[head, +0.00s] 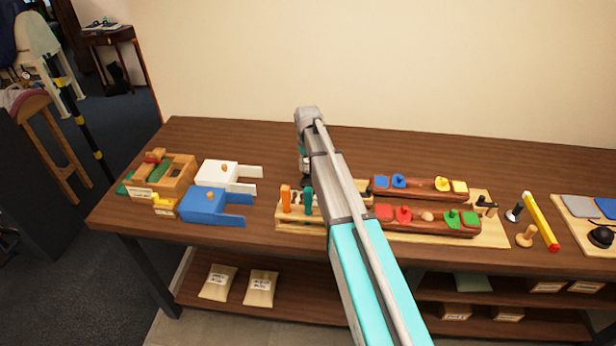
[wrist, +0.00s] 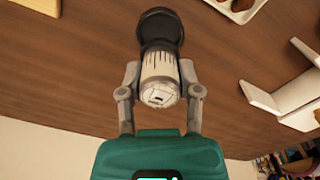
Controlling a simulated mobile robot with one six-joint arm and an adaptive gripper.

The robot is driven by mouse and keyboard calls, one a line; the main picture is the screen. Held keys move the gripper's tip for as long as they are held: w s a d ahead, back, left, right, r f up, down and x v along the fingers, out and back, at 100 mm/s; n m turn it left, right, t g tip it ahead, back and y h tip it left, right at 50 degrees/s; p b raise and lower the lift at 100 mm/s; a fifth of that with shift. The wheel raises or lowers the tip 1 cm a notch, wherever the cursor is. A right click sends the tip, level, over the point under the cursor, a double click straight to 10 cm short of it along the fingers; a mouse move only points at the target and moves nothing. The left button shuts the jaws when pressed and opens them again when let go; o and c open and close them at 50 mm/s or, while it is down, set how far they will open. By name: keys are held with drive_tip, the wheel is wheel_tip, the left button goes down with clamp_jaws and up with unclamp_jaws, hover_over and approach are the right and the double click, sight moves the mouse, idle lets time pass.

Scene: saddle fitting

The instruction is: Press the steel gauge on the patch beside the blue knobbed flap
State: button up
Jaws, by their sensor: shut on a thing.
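My gripper (wrist: 160,92) is shut on a silver cylinder with a black end, which I take for the steel gauge (wrist: 161,66). The gauge's black end points away from my gripper, over the dark wood table. A smaller blue knob (head: 398,181) sits on the back rail to the right.
The table's back strip is clear.

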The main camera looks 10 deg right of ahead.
sight(307, 161)
drive_tip(key=shift+r, duration=0.1)
wheel_tip(307, 161, up, 13)
drive_tip(key=p, duration=1.3)
drive_tip(key=shift+a, duration=0.15)
